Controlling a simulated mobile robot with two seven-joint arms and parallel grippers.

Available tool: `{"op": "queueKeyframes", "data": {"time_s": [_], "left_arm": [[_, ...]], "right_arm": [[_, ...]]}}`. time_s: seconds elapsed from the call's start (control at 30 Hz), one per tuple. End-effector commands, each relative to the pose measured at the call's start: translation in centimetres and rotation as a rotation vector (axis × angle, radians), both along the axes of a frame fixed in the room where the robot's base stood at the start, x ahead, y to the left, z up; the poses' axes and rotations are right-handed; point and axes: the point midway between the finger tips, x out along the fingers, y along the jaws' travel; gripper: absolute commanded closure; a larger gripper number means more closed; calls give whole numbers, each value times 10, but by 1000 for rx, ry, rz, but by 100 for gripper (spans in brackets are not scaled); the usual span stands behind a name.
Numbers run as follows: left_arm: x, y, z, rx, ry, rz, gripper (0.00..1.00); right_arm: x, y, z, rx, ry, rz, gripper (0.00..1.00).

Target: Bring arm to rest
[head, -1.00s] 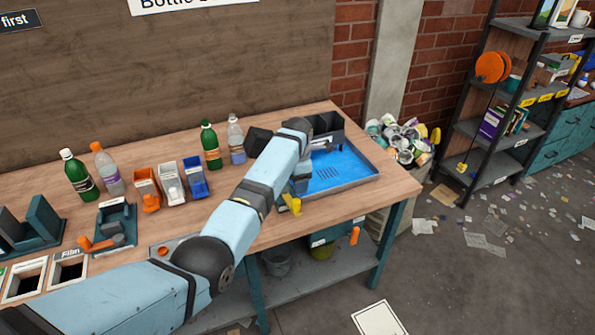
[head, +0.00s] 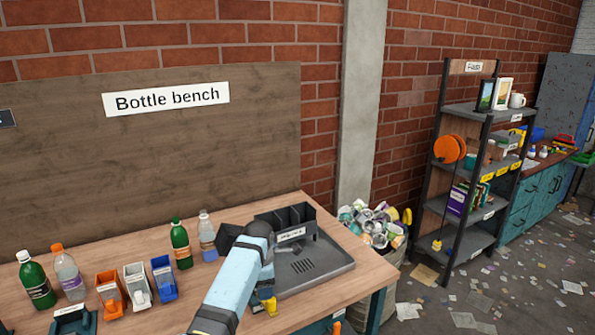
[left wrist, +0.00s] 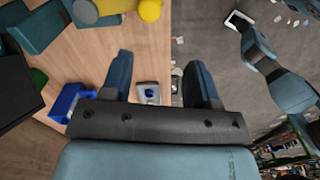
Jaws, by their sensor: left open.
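My left arm (head: 235,285) reaches over the bench from the bottom of the head view. Its wrist end is at the front left of the grey tray (head: 335,268). In the left wrist view my left gripper (left wrist: 160,82) is open, its two fingers well apart with nothing between them. In the head view the fingers are mostly hidden by the arm. A small yellow part (head: 269,306) shows just below the wrist, by the tray's front.
A black divided holder (head: 285,225) is behind the tray. Litter covers the floor.

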Motion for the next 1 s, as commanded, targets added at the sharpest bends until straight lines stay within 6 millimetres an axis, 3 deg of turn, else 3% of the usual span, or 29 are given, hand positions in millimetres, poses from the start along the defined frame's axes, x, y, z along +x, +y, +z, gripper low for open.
{"op": "queueKeyframes", "data": {"time_s": [0.03, 0.2, 0.43, 0.57, 0.7, 0.8, 1.0], "left_arm": [[-18, 13, -22, -4, -6, -66, 45], [-82, 51, -68, 1, -59, -364, 45], [-188, 98, -100, 58, -129, -791, 45], [-255, 119, -102, 108, -157, -1047, 45], [-324, 137, -88, 172, -183, -1322, 45], [-361, 144, -75, 209, -192, -1480, 45], [-410, 151, -51, 265, -204, -1699, 45]], "right_arm": [[0, 0, 0, 0, 0, 0, 57], [0, -1, -1, -1, 1, -1, 57], [0, -1, -2, -2, 3, -2, 57], [0, -1, -2, -2, 3, -2, 57], [0, -1, -2, -2, 3, -2, 57], [0, -1, -2, -1, 3, -1, 57], [0, -1, -1, -1, 2, -1, 57]]}}
